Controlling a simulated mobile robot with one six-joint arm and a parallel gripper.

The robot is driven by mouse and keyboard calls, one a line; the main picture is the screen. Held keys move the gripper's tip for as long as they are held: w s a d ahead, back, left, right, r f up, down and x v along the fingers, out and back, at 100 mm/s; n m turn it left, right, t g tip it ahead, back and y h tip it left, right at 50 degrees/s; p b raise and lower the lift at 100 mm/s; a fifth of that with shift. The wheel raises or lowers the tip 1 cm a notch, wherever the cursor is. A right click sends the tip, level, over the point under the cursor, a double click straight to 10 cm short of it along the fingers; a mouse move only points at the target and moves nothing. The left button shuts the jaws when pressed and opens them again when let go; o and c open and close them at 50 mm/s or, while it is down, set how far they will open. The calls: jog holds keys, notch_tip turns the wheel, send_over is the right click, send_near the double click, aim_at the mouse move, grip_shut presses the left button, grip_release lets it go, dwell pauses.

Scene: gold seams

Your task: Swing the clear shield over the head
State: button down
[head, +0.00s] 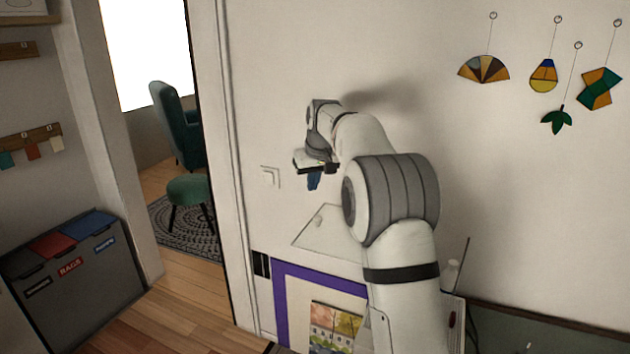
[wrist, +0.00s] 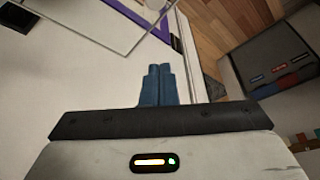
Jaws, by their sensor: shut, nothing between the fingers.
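A thin-edged, see-through panel (head: 332,240), which looks like the clear shield, is near the wall below my gripper. It has a small pale knob at its upper left, and my arm hides its right part. Its corner also shows at the top of the wrist view (wrist: 122,36). My gripper (head: 314,183) is above the panel and apart from it, in front of the white wall. Its blue fingers (wrist: 158,78) are together and empty. I cannot make out the head; my arm may hide it.
A purple-bordered board (head: 280,305) with a colourful picture is below the panel. A light switch (head: 270,176) is left of my gripper. Sorting bins (head: 75,270) and a doorway are at the left. Glass ornaments (head: 484,69) hang at the upper right. A green surface (head: 550,335) lies lower right.

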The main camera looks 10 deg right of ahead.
jog(key=f, duration=0.2)
jog(key=f+p, duration=0.1)
jog(key=f, duration=0.1)
jog(key=s+f+p, duration=0.1)
jog(key=f, duration=0.1)
jog(key=shift+d+f, duration=0.1)
jog(key=shift+f, duration=0.2)
jog(key=shift+s+f, duration=0.25)
jog(key=shift+s, duration=0.1)
